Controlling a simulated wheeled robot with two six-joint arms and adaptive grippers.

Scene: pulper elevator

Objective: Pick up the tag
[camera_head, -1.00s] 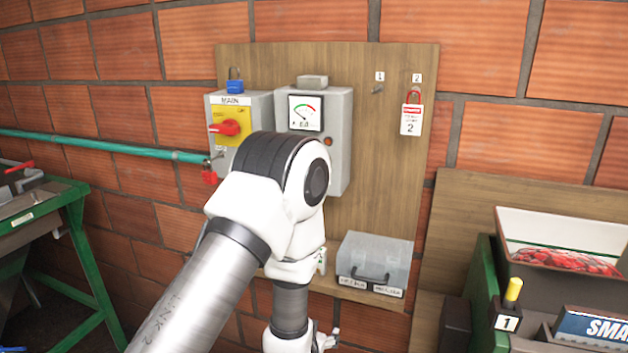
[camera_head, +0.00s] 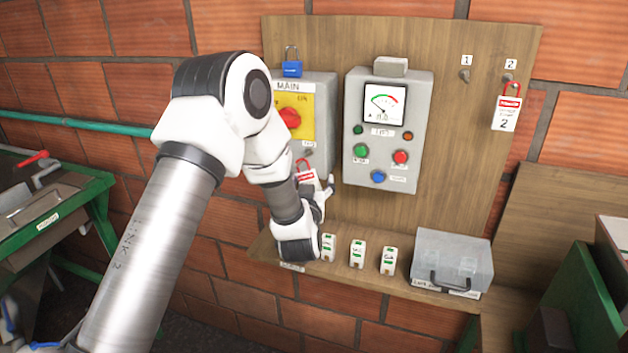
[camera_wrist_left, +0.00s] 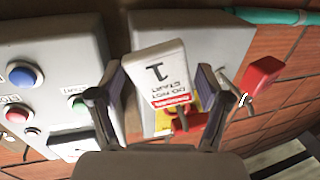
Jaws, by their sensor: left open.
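A white tag (camera_head: 308,176) with a red top hangs at the lower right of the grey MAIN switch box (camera_head: 318,90), partly hidden by my left gripper (camera_head: 322,192). In the left wrist view the tag (camera_wrist_left: 162,80) appears upside down, with a "1", "DO NOT START" and a red danger band. My left gripper (camera_wrist_left: 160,95) is open, with one finger on each side of the tag in that view. I cannot tell whether either finger touches it. A second tag (camera_head: 507,114), marked 2, hangs on the board at right. My right gripper is not in view.
A control box (camera_head: 412,100) with a gauge and buttons is right of the switch box. Several small white and green items (camera_head: 358,254) and a clear case (camera_head: 452,262) stand on the shelf. A red padlock (camera_wrist_left: 262,77) hangs beside the switch box in the wrist view.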

